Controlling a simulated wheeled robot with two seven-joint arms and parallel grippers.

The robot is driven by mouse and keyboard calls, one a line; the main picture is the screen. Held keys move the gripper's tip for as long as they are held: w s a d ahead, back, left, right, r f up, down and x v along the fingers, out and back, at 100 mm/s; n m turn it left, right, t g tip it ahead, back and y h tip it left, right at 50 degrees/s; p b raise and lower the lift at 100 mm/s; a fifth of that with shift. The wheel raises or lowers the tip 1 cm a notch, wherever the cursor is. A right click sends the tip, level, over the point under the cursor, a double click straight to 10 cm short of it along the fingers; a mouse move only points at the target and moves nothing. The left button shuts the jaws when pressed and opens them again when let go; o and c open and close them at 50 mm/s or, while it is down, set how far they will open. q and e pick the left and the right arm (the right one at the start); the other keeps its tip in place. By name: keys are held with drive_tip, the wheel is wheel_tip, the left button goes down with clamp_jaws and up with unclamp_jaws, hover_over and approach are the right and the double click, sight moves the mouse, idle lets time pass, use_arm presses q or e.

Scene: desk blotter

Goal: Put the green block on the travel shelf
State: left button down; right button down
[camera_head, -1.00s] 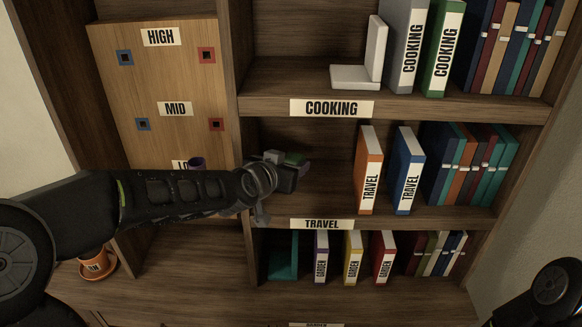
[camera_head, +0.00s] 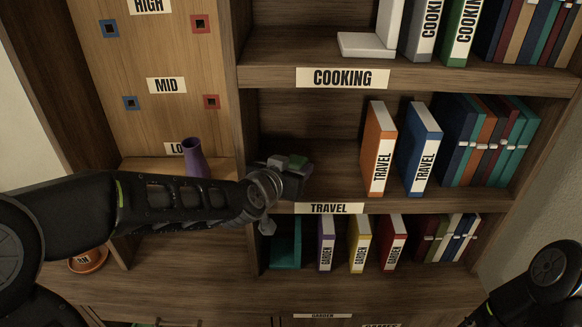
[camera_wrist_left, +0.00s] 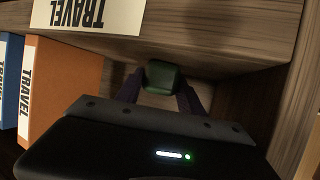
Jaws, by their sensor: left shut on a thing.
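The green block (camera_head: 297,162) is held between the fingertips of my left gripper (camera_head: 293,170). In the left wrist view the block (camera_wrist_left: 162,76) sits between the two dark fingers, its sides covered by them. The travel shelf (camera_head: 335,192) is the middle bay, marked by a TRAVEL label (camera_head: 329,208). The block is at the left part of this bay, left of the orange travel book. I cannot tell whether the block touches the shelf board. My right gripper is out of view; only part of that arm shows at lower right.
The orange travel book (camera_head: 379,150) and blue travel book (camera_head: 419,150) stand right of the gripper. A purple vase (camera_head: 194,158) stands behind my left arm. The cooking shelf (camera_head: 270,65) is above, with a white bookend (camera_head: 370,43). Garden books (camera_head: 358,244) stand below.

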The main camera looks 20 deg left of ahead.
use_arm(q)
drive_tip(key=shift+w, duration=0.2)
drive_tip(key=shift+s+d+r, duration=0.2)
drive_tip(key=shift+s, duration=0.1)
drive_tip(key=shift+f, duration=0.15)
drive_tip(key=c, duration=0.7)
unclamp_jaws()
drive_tip(key=shift+a+f, duration=0.1)
drive_tip(key=shift+f, duration=0.05)
